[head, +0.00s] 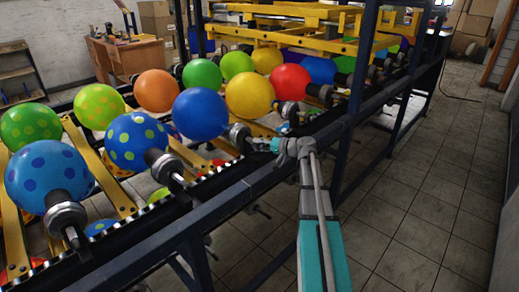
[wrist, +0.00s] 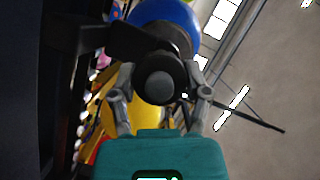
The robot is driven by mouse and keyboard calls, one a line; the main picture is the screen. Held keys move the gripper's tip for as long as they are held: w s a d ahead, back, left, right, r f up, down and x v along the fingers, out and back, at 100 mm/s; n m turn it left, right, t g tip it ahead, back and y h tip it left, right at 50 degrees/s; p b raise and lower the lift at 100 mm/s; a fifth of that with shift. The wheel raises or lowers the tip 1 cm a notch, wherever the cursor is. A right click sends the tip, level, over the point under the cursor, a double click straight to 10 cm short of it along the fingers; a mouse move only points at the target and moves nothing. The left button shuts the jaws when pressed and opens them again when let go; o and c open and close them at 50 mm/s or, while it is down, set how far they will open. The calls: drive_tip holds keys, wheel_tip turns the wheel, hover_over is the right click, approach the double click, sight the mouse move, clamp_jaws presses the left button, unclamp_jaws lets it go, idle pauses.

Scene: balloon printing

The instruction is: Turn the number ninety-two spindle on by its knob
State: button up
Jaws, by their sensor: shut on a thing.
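My gripper (head: 262,145) is at the near side of the rack, at the end of the spindle (head: 238,132) that carries the plain blue balloon (head: 201,114). In the wrist view, the two grey fingers of my gripper (wrist: 161,78) sit on either side of the round dark knob (wrist: 160,87), shut on it. The blue balloon (wrist: 168,12) shows beyond the knob. I can read no number on the spindle. In the head view the knob is mostly hidden by my gripper.
Other spindles carry balloons, among them a dotted blue one (head: 138,142) to the left and a yellow one (head: 250,95) to the right. A dark frame rail (head: 235,196) runs along the near side. The tiled floor (head: 420,190) at the right is clear.

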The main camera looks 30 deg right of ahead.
drive_tip(key=m+y+b, duration=0.1)
drive_tip(key=m, duration=0.1)
drive_tip(key=m+b, duration=0.1)
drive_tip(key=shift+f+m+t+y+b, duration=0.3)
drive_tip(key=shift+m+y, duration=0.1)
drive_tip(key=shift+r+m+t+y+b, duration=0.15)
drive_tip(key=shift+m+t+y+b, duration=0.15)
drive_tip(key=shift+m+t+b, duration=0.7)
drive_tip(key=shift+m+g, duration=0.4)
drive_tip(key=o, duration=1.1)
drive_tip(key=shift+o, duration=0.2)
drive_tip(key=shift+r+n+p, duration=0.15)
drive_tip(key=shift+n+p, duration=0.15)
drive_tip(key=shift+p, duration=0.25)
